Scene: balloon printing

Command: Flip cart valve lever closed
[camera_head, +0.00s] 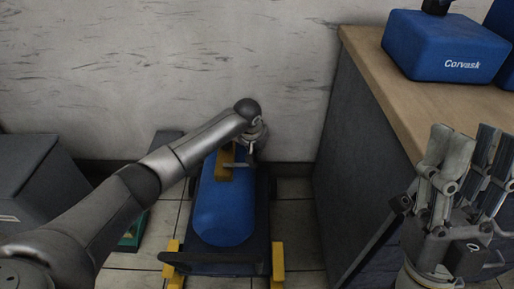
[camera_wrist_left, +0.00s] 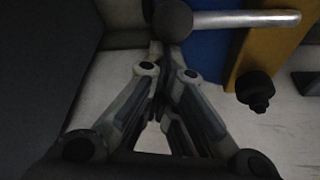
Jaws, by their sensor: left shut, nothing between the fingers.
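The cart (camera_head: 215,262) stands on the tiled floor and carries a blue cylinder (camera_head: 222,208) lying lengthwise. A yellow-orange piece (camera_head: 225,163) lies across the cylinder's far part; it shows in the left wrist view (camera_wrist_left: 268,45) too. A pale metal bar, seemingly the valve lever (camera_wrist_left: 245,19), crosses in front of it, with a dark round knob (camera_wrist_left: 173,19) at its left end. My left gripper (camera_wrist_left: 167,66) is shut and empty, its fingertips just below the knob; contact is unclear. In the head view it is partly hidden behind my wrist. My right gripper (camera_head: 464,160) is open and empty at lower right.
A wood-topped counter (camera_head: 400,95) with a blue box (camera_head: 445,45) stands on the right, close to my right gripper. A dark grey box (camera_head: 35,185) stands at the left. The wall (camera_head: 170,70) is close behind the cart. A dark small knob (camera_wrist_left: 256,90) shows in the left wrist view.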

